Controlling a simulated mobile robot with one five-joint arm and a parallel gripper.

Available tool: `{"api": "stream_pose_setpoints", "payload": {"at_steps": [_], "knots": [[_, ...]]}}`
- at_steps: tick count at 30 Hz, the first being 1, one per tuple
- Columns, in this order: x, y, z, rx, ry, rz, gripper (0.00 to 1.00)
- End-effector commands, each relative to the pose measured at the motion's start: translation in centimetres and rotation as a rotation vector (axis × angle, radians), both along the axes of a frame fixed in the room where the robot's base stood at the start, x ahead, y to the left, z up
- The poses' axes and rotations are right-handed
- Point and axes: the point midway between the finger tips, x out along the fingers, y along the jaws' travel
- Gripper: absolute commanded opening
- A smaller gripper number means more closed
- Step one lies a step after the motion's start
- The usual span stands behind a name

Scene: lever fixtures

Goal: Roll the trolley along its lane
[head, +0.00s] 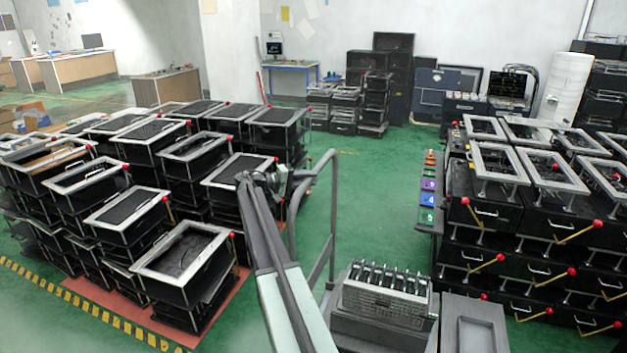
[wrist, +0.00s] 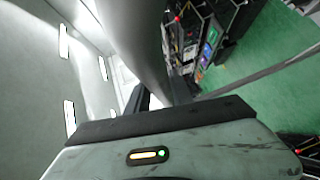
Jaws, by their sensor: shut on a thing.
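The trolley shows in the head view as a grey tubular handle (head: 331,215) rising from a low deck at the bottom middle. A grey engine-like block (head: 385,292) with a row of upright parts stands by the handle's foot. My gripper (head: 268,180) is at the handle's upper left end and is shut on it. In the wrist view a thick grey tube (wrist: 150,45) runs down to my dark jaws (wrist: 160,97), which are partly hidden behind it and my wrist housing. The fingertips' exact contact is hidden.
Stacks of black framed units (head: 185,255) crowd the left, with a yellow-black floor stripe (head: 85,305) before them. More stacks with red-knobbed levers (head: 545,215) stand on the right. Green floor (head: 375,190) lies open between them, towards dark cabinets (head: 390,65) at the back.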

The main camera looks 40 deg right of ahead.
Motion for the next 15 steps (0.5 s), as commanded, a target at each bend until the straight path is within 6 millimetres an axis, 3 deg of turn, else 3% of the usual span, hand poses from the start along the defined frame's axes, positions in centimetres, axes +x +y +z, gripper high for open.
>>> {"api": "stream_pose_setpoints", "payload": {"at_steps": [13, 14, 15], "knots": [[0.1, 0.29, -0.2, 0.006, -0.003, -0.003, 0.0], [0.1, 0.29, -0.2, 0.006, -0.003, -0.003, 0.35], [0.12, 0.29, -0.19, 0.005, -0.001, -0.002, 0.47]]}}
